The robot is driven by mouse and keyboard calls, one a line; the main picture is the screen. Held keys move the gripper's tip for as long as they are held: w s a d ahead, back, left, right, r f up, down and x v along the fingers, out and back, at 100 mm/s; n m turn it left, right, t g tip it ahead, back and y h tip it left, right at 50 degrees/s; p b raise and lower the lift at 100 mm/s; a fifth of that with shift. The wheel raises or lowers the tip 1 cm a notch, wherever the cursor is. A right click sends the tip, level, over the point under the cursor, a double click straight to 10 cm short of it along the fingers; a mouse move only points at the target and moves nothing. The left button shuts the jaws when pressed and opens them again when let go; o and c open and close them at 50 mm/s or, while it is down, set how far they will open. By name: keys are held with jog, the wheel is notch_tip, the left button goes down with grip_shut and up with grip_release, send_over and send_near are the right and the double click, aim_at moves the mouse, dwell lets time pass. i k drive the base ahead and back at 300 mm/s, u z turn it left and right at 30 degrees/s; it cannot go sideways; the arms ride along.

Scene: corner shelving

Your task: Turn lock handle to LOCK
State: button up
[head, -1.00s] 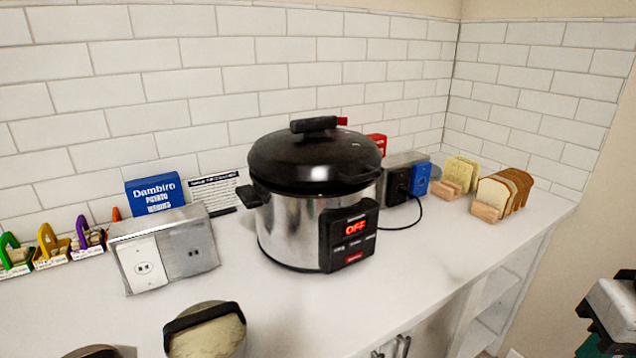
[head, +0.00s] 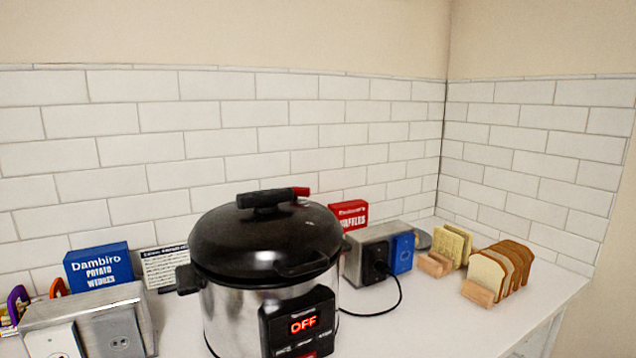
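A large cooker (head: 238,310) with a steel body and a black lid (head: 265,240) stands on the white counter. Its front panel (head: 299,322) shows OFF in red. The black lock handle (head: 262,197) lies across the top of the lid, with a red tip (head: 300,191) at its right end. The lid appears seated on the pot. Any LOCK marking is too small to read or hidden. My gripper is not in view.
A metal outlet box (head: 372,255) with a plugged cord stands right of the cooker, near bread slices (head: 490,272) in wooden holders. A blue box (head: 98,267) and another outlet box (head: 95,325) stand left. A red box (head: 349,215) is behind. Counter at front right is clear.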

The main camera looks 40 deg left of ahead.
aim_at(268, 201)
jog(key=i, duration=0.3)
jog(key=u, duration=0.7)
